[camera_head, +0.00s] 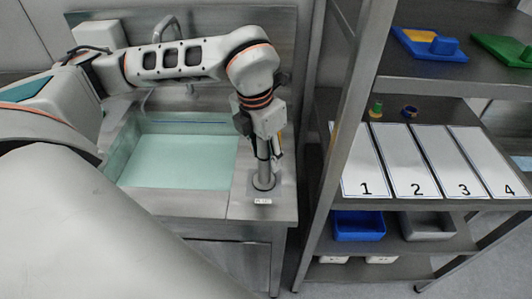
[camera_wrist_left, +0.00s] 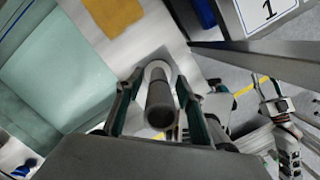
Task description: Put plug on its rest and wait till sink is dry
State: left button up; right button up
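The plug (camera_wrist_left: 160,108) is a dark grey upright tube. In the head view its lower part (camera_head: 264,178) stands on a square rest on the counter at the sink's front right corner, above a small white label. My left gripper (camera_head: 268,148) points down over it. In the wrist view the fingers of my left gripper (camera_wrist_left: 158,88) stand apart on either side of the tube, with gaps visible, so it looks open around it. The sink (camera_head: 178,160) holds pale green-blue water over its floor. What looks like my right gripper (camera_wrist_left: 274,105) shows at the wrist view's right edge, finger state unclear.
A faucet (camera_head: 168,30) stands behind the sink. A metal shelf rack to the right holds numbered white mats (camera_head: 362,172), a blue bin (camera_head: 358,226) and a grey bin (camera_head: 428,226). Its post stands close right of the counter, with a narrow floor gap between.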

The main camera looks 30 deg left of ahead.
pick_arm(q)
jog(key=r, duration=0.3)
jog(key=s+r, duration=0.1)
jog(key=r, duration=0.6)
jog(key=shift+s+a+r, duration=0.2)
jog(key=shift+s+r, duration=0.05)
jog(key=shift+r, duration=0.05)
jog(key=shift+s+r, duration=0.15)
jog(key=shift+r, duration=0.5)
